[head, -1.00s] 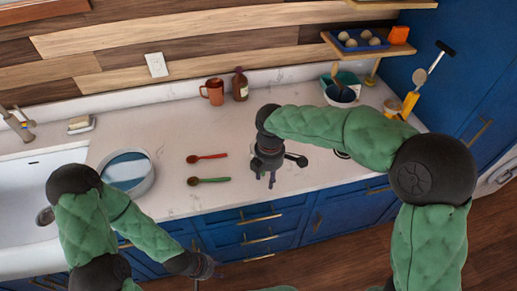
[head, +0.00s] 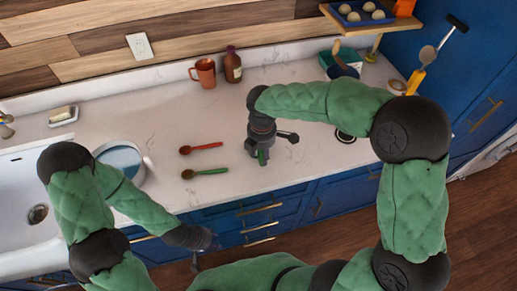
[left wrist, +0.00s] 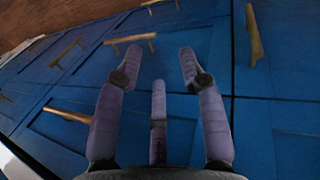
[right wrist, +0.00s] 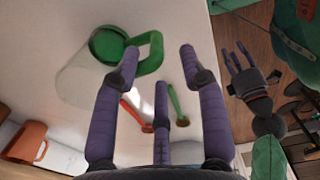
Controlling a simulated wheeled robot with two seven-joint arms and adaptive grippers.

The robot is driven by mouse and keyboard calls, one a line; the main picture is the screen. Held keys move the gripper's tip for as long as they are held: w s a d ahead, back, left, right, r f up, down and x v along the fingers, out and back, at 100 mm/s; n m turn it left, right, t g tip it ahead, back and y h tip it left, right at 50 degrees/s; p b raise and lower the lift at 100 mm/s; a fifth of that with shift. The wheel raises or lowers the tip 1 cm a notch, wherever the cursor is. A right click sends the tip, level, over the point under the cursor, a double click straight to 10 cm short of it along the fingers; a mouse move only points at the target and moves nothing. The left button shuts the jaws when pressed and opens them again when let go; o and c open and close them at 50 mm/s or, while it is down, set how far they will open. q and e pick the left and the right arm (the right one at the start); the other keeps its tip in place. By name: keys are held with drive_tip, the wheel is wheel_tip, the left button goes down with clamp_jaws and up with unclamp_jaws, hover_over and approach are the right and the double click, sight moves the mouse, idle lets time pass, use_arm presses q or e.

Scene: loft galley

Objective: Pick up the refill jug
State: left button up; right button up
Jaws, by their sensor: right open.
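The refill jug (right wrist: 85,85) shows in the right wrist view as a pale, see-through body with a green lid and a green handle (right wrist: 152,52). It stands on the white counter. My right gripper (right wrist: 157,62) is open, with its fingers around the near end of the handle; I cannot tell if they touch it. In the head view my right gripper (head: 262,152) is over the counter and largely hides the jug; a bit of green shows at its fingertips. My left gripper (head: 196,258) is low before the cabinets, open and empty in the left wrist view (left wrist: 159,65).
A red spoon (head: 203,148) and a green spoon (head: 206,172) lie left of my right gripper. An orange mug (head: 205,73) and a brown bottle (head: 232,66) stand behind. A round bowl (head: 122,160) is by the sink (head: 20,185).

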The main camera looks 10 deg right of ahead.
drive_tip(key=f, duration=0.1)
drive_tip(key=f+b, duration=0.1)
drive_tip(key=f, duration=0.3)
drive_tip(key=shift+w+d, duration=0.1)
drive_tip(key=shift+d, duration=0.15)
drive_tip(key=shift+c, duration=0.3)
clamp_jaws()
